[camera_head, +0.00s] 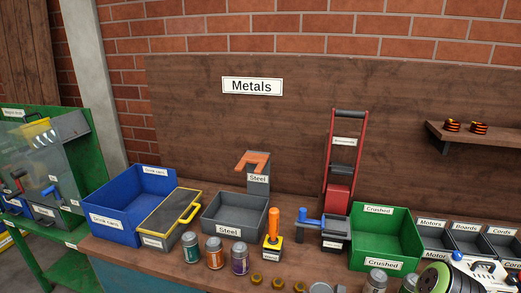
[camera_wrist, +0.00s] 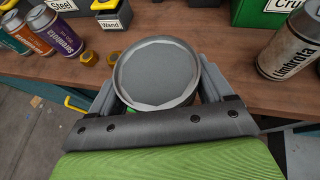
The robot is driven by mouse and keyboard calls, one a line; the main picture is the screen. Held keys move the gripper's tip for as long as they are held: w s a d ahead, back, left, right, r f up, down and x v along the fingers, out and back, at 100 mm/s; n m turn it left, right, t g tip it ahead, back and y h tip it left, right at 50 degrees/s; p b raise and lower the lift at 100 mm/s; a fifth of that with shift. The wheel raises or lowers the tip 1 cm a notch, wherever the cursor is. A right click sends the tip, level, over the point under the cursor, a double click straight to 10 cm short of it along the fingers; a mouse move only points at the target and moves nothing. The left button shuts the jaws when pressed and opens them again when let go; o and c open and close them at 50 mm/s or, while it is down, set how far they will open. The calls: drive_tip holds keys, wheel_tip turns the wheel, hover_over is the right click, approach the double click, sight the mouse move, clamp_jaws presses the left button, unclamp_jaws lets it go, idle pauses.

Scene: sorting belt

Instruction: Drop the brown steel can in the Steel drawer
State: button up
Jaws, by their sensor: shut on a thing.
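My gripper (camera_wrist: 157,88) is shut on a can (camera_wrist: 157,72), with one grey finger on each side of it. Only its round grey lid shows in the wrist view, so its side colour is hidden. What looks like the same lid (camera_head: 320,287) shows at the bottom edge of the head view. I cannot tell whether the can is clear of the bench. The Steel drawer (camera_head: 228,230) is a grey open-topped bin labelled Steel, up and left of the can. Its front label also shows in the wrist view (camera_wrist: 62,5).
Teal (camera_head: 191,247), orange (camera_head: 215,252) and purple (camera_head: 240,259) cans stand before the Steel drawer. An orange-handled Wand (camera_head: 273,230) stands beside it. Brass nuts (camera_head: 278,282) lie nearby. A green Crushed bin (camera_head: 384,265) is behind.

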drive_tip(key=shift+s+a+f, duration=0.1)
drive_tip(key=shift+a+f, duration=0.4)
drive_tip(key=shift+a, duration=0.15)
drive_tip(key=shift+s+a+f, duration=0.1)
drive_tip(key=shift+a+f, duration=0.35)
drive_tip(key=shift+a, duration=0.2)
drive_tip(key=shift+d, duration=0.15)
